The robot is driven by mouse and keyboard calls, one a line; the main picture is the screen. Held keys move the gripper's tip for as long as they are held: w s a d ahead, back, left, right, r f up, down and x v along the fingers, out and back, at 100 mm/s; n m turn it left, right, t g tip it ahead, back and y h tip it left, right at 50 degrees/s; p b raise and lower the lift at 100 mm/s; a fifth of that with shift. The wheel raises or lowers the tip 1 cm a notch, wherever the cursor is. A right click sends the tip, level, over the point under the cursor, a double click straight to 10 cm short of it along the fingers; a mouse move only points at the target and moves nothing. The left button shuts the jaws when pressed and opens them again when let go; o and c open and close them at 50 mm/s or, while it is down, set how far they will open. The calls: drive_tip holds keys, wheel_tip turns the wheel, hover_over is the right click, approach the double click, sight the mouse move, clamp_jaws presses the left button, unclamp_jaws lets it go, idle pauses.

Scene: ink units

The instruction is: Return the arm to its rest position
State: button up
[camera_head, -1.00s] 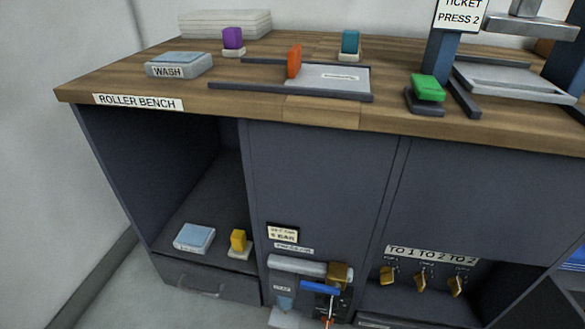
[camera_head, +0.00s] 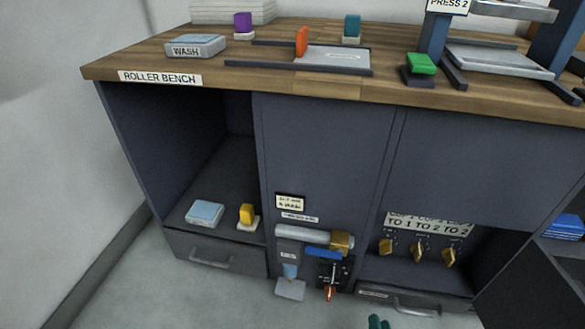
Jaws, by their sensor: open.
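My gripper and arm cannot be made out for certain in the head view. Two dark green rounded tips (camera_head: 378,322) show at the bottom edge, mostly cut off, and I cannot tell what they belong to. The roller bench (camera_head: 330,88) stands ahead with its wooden top.
On the bench top are a wash box (camera_head: 195,46), an orange block (camera_head: 302,42), a grey tray (camera_head: 335,60) and a green block (camera_head: 421,64). Below are an open bay with a yellow block (camera_head: 247,214), a pipe with a brass end (camera_head: 315,236) and brass hooks (camera_head: 418,250). Floor shows in front.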

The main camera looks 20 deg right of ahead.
drive_tip(key=w+a+r+n+g+y, duration=0.25)
drive_tip(key=a+n+g+y, duration=0.25)
drive_tip(key=a+n+y, duration=0.4)
drive_tip(key=s+d+r+n+g+h, duration=0.1)
drive_tip(key=s+d+r+n+g, duration=0.1)
drive_tip(key=s+r+g, duration=0.45)
drive_tip(key=s+d+r+n+g+h, duration=0.1)
drive_tip(key=s+r+n+g, duration=0.15)
drive_tip(key=s, duration=0.75)
wheel_tip(320, 180, up, 35)
drive_tip(key=p, duration=3.5)
drive_tip(key=shift+w, duration=0.15)
drive_tip(key=shift+d+f+m, duration=0.1)
drive_tip(key=shift+m, duration=0.15)
